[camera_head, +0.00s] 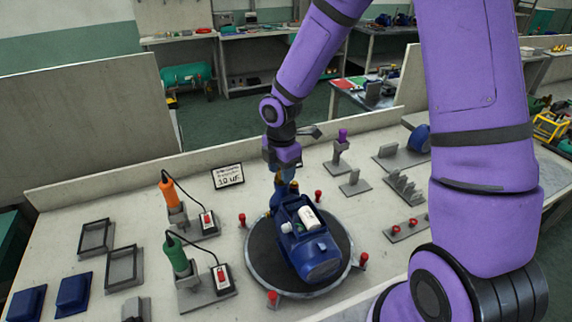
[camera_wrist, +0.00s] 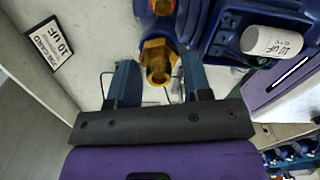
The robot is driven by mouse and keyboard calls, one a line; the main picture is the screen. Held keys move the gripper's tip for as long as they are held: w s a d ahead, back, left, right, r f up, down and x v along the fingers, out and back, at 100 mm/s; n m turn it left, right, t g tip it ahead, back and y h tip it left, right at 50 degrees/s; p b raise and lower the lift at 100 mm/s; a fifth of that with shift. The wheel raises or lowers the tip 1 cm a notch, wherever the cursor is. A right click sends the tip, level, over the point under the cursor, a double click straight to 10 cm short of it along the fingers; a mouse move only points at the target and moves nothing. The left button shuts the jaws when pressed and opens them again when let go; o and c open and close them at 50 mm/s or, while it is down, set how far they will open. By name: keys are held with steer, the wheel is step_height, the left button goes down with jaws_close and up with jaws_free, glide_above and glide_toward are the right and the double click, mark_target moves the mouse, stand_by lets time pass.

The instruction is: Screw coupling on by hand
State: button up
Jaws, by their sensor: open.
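The blue pump (camera_head: 305,245) lies on a round dark turntable (camera_head: 262,262) on the bench. A brass hex coupling (camera_wrist: 157,62) shows at the pump's end in the wrist view. My gripper (camera_head: 284,176) is at the pump's far end in the head view. In the wrist view my gripper (camera_wrist: 160,68) is open, with one blue finger on each side of the coupling. Gaps show between the fingers and the brass. I cannot tell how far the coupling is threaded on. A white capacitor (camera_wrist: 272,41) marked 10 uF sits in the pump's open box.
Red-topped posts (camera_head: 242,220) stand around the turntable. Left are an orange-handled tool (camera_head: 168,190) and a green-handled tool (camera_head: 177,256) on stands with cables.

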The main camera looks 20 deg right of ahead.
steer(key=n, duration=0.3)
steer(key=shift+n, duration=0.3)
steer(key=shift+w, duration=0.1)
steer(key=shift+c, duration=0.2)
jaws_close()
steer(key=shift+m, duration=1.8)
steer(key=m, duration=0.3)
